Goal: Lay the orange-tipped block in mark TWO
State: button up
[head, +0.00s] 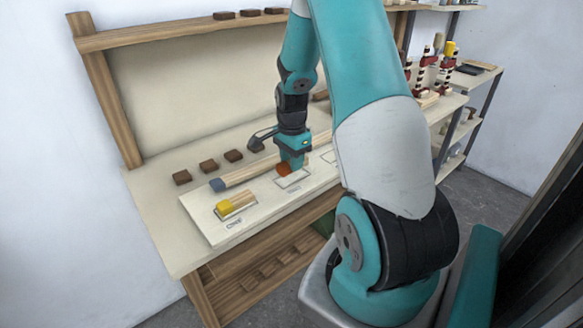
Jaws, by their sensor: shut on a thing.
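My gripper (292,163) points down over the pale board (226,235) on the workbench. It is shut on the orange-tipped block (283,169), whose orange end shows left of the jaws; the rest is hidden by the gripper. The block is at the outlined rectangle (293,181) in the middle of the board; I cannot tell whether it touches the board. A yellow-tipped block (236,205) lies in the outlined mark at the left, which has a small printed label. Another outline (328,157) shows partly at the right, behind my arm. The middle mark's label is not readable.
A long wooden bar with a blue end (217,185) lies behind the marks. Several dark brown blocks (208,166) stand in a row behind it. Shelves with striped red and white items (424,66) are at the right. My arm hides the bench's right part.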

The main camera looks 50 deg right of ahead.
jog(key=shift+f, duration=1.35)
jog(key=shift+f, duration=0.1)
jog(key=o, duration=0.9)
